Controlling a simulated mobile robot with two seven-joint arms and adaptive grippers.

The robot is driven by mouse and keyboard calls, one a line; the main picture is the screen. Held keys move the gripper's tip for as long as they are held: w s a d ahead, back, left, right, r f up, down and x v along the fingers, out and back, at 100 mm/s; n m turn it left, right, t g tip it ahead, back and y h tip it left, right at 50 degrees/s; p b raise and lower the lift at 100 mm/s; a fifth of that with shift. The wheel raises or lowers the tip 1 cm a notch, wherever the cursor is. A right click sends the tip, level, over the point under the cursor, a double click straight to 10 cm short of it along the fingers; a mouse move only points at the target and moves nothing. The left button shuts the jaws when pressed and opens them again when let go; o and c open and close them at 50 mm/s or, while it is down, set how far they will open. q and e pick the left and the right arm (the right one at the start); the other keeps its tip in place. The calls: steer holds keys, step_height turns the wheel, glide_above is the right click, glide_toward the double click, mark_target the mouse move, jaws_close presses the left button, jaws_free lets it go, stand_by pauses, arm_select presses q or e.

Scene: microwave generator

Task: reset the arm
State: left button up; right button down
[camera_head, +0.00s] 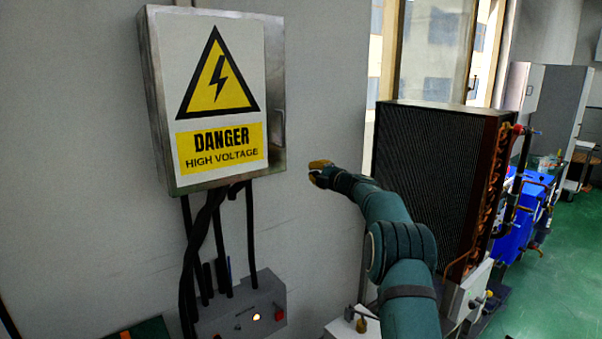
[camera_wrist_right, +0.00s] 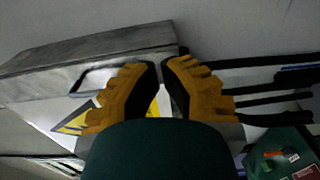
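My right arm comes in from the bottom of the head view, dark green, reaching up toward the wall. My right gripper (camera_head: 319,170) is in front of the bare wall, right of the lower corner of the electrical box (camera_head: 275,100) and apart from it. In the right wrist view, its two yellow fingers (camera_wrist_right: 164,64) lean toward each other at the tips. A narrow gap shows between them, with nothing held. The box (camera_wrist_right: 90,60) and part of its warning sign lie behind the fingers there. My left gripper is in neither view.
Black cables (camera_head: 205,240) hang below the box to a grey control unit (camera_head: 240,310) with a lit button. A large black finned radiator (camera_head: 430,150) stands close right of my arm. Blue equipment (camera_head: 520,215) stands farther right. Green floor (camera_head: 560,290) is clear at the right.

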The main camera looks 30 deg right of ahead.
steer(key=shift+s+d, duration=0.45)
steer(key=shift+d, duration=0.05)
steer(key=a+f+m+g+b, duration=0.1)
steer(key=a+f+m, duration=0.4)
steer(key=f, duration=0.6)
steer(key=a+f+m+g+b, duration=0.1)
steer(key=a+f+m, duration=0.3)
steer(key=a+f, duration=0.45)
steer(key=s+a+f+m+g+b, duration=0.1)
steer(key=s+a+f+m+g, duration=0.15)
steer(key=a+f, duration=0.5)
steer(key=s+a+f+m+g+b, duration=0.1)
steer(key=s+a+f+m+g, duration=0.25)
steer(key=f, duration=0.65)
steer(key=s+a+f+m+g+y+b, duration=0.1)
steer(key=s+a+f, duration=0.4)
steer(key=s, duration=0.6)
steer(key=s+a+f+m+g+y+b, duration=0.1)
steer(key=s+a+f+g, duration=0.3)
steer(key=s+a, duration=0.5)
steer(key=s+a+f+m+g+b, duration=0.1)
steer(key=s+a+f+m+g, duration=0.2)
steer(key=s, duration=1.1)
steer(key=a+f, duration=0.3)
steer(key=a, duration=0.2)
steer(key=shift+s+m+y, duration=0.3)
steer(key=shift+s+y, duration=0.05)
steer(key=shift+y, duration=0.05)
steer(key=shift+a, duration=0.1)
